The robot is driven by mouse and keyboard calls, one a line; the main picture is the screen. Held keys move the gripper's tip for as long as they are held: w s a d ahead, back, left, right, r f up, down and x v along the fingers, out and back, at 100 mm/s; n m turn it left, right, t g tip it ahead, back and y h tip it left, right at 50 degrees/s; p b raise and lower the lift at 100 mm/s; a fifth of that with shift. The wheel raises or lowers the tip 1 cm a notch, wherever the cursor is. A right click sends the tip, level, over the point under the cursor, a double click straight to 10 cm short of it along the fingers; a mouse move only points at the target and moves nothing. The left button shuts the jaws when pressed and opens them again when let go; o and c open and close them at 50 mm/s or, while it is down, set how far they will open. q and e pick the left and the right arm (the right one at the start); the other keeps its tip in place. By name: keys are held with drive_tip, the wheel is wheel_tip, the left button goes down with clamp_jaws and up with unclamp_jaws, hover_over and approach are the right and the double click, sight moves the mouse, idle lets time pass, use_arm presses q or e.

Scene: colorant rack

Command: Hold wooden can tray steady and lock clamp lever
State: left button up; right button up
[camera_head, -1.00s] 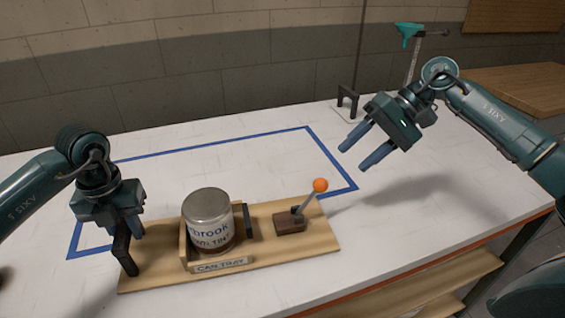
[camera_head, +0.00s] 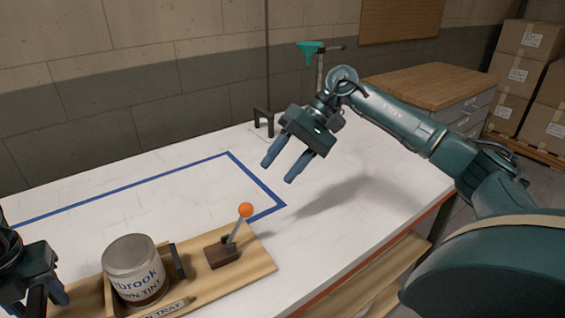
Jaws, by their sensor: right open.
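The wooden can tray (camera_head: 255,262) lies on the white table at lower left, its left end cut off by the frame. The clamp lever (camera_head: 236,232) rises from a brown block, tilted to the right, with an orange ball (camera_head: 246,209) on top. My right gripper (camera_head: 277,172) is open and empty, above the table beyond the lever and apart from it. My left gripper (camera_head: 50,295) is at the tray's black handle, partly out of frame; its grip is unclear.
A blue tape outline (camera_head: 255,182) marks the table behind the tray. A small black bracket (camera_head: 263,122) and a stand with a teal funnel (camera_head: 309,48) are at the back. Bare table lies right of the tray. A wooden-topped cabinet (camera_head: 430,85) and cardboard boxes (camera_head: 525,60) stand beyond.

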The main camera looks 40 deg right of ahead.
use_arm(q)
wheel_tip(320, 180, up, 12)
idle(0.4)
drive_tip(key=shift+f, duration=0.1)
